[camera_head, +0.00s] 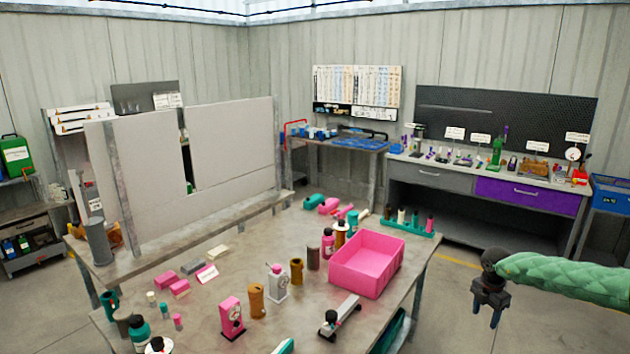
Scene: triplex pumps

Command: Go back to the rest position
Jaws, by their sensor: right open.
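My right gripper (490,306) is at the lower right of the head view, at the end of my green-sleeved right arm. It points down with its two dark fingers apart and nothing between them. It hangs over the floor, to the right of the grey table (215,262) and apart from it. My left gripper does not show. A pink bin (367,264) stands on the table's right part, its inside looking empty from here.
Pink, brown and grey pump parts and bottles (277,284) stand across the table. A teal rack (410,226) holds several bottles at the back right edge. Upright grey panels (232,148) stand at the back left. A workbench with a purple drawer (526,196) lines the wall.

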